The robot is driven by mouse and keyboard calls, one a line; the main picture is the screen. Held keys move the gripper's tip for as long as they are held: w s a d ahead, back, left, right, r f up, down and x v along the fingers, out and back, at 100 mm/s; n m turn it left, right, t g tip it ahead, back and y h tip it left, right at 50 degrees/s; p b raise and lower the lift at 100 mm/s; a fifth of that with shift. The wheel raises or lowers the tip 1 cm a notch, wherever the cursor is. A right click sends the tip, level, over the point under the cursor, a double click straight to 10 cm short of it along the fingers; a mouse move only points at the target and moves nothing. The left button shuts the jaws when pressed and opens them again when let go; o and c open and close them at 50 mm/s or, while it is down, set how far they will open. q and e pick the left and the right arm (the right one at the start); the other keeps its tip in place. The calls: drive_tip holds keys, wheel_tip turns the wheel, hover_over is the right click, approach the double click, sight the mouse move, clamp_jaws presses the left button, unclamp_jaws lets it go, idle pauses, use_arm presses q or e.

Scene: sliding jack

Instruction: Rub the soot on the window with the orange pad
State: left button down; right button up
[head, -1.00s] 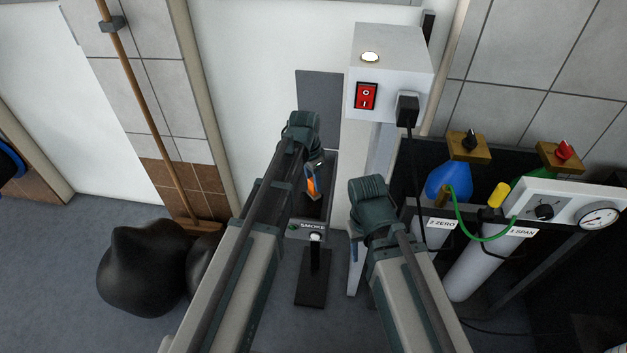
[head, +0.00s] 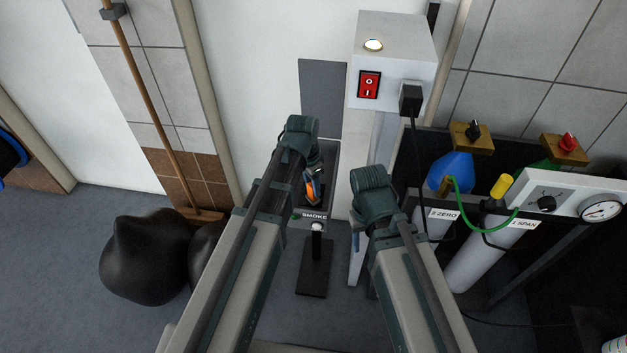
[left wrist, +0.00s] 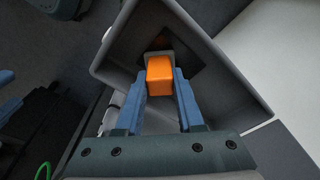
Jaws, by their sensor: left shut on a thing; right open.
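The orange pad (left wrist: 159,76) is gripped between the two blue fingers of my left gripper (left wrist: 159,90). In the head view, the pad (head: 311,191) shows as a small orange piece under my left wrist, above the dark unit labelled SMOKE (head: 314,216). In the left wrist view, the pad is at the mouth of or inside a grey open-topped housing (left wrist: 117,52). A dark square, seemingly the window (left wrist: 182,48), lies at its bottom behind the pad, with a faint brownish patch. I cannot tell whether the pad touches it. My right gripper (head: 355,238) is mostly hidden below its wrist.
A white box with a red switch (head: 369,84) stands on a post right of my left gripper. Gas cylinders (head: 484,250) and a gauge panel (head: 560,200) are at the right. Black bags (head: 145,260) and a broom (head: 160,120) are at the left.

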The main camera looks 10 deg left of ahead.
use_arm(q)
drive_tip(key=shift+s, duration=1)
drive_tip(key=shift+a+f, duration=0.1)
drive_tip(key=shift+a, duration=0.4)
drive_tip(key=shift+w, duration=0.2)
drive_tip(key=shift+w, duration=1.85)
drive_tip(key=shift+w, duration=0.1)
drive_tip(key=shift+w, duration=1.85)
